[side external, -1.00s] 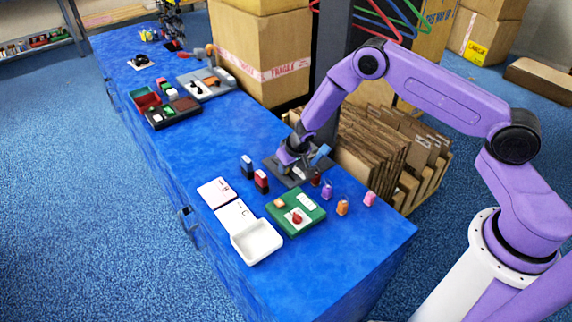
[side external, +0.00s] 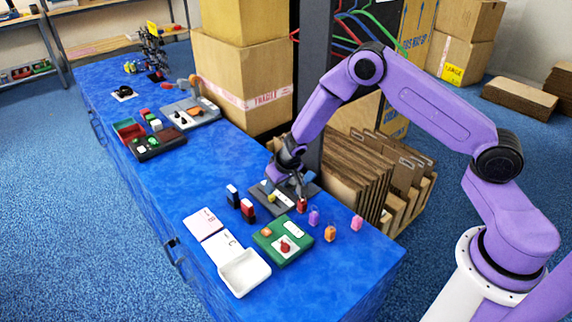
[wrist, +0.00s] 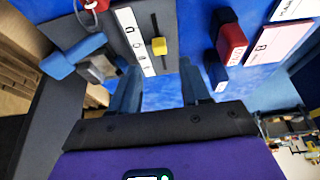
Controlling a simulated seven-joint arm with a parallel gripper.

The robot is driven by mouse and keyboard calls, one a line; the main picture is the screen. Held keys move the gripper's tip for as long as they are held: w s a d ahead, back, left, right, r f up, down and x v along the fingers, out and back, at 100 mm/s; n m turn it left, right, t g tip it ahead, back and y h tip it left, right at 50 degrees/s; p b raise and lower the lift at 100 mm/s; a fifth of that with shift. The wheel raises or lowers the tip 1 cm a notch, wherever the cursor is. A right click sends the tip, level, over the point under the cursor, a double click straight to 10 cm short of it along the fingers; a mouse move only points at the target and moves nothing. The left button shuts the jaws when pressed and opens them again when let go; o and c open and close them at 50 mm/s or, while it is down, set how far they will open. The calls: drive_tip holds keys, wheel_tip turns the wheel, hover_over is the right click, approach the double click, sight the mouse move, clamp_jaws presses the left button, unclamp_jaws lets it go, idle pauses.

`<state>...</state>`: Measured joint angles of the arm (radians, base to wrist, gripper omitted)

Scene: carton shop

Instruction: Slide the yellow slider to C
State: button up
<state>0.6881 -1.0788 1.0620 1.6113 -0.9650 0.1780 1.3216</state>
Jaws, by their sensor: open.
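The yellow slider (side external: 272,197) sits on a dark grey panel (side external: 258,193) on the blue table. In the wrist view the yellow slider (wrist: 159,46) is on a thin track in the panel (wrist: 175,50), beside a white strip (wrist: 135,42) with letters, of which only D reads fairly clearly. My gripper (side external: 299,188) is low over the panel, to the right of the slider in the side view. In the wrist view my gripper (wrist: 159,70) is open and empty, its fingers apart with the slider ahead of the gap between them. Contact with the panel cannot be judged.
A blue-handled part (wrist: 72,55) lies left of the strip. Red (side external: 248,209) and blue (side external: 233,195) blocks stand left of the panel. A green box (side external: 266,243), white tray (side external: 245,273) and small coloured tags (side external: 330,233) are nearby. Cardboard sheets (side external: 350,175) stand behind.

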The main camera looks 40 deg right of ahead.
drive_tip(key=v, duration=1.1)
drive_tip(key=shift+r, duration=0.2)
drive_tip(key=s+a+r+n+g, duration=0.1)
drive_tip(key=s+r+n, duration=0.2)
drive_tip(key=s+r, duration=0.3)
drive_tip(key=s+a+r+n, duration=0.2)
drive_tip(key=s+r, duration=0.1)
drive_tip(key=s, duration=0.5)
drive_tip(key=s+d+r+n+g, duration=0.1)
drive_tip(key=s+n, duration=0.1)
drive_tip(key=s, duration=0.5)
drive_tip(key=s+d+r+n+g, duration=0.1)
drive_tip(key=s+d+r+n, duration=0.1)
drive_tip(key=s, duration=0.5)
drive_tip(key=s+d+r+n+g, duration=0.1)
drive_tip(key=s+d+r+n, duration=0.1)
drive_tip(key=s, duration=0.5)
drive_tip(key=shift+s+n, duration=0.2)
drive_tip(key=shift+n, duration=0.6)
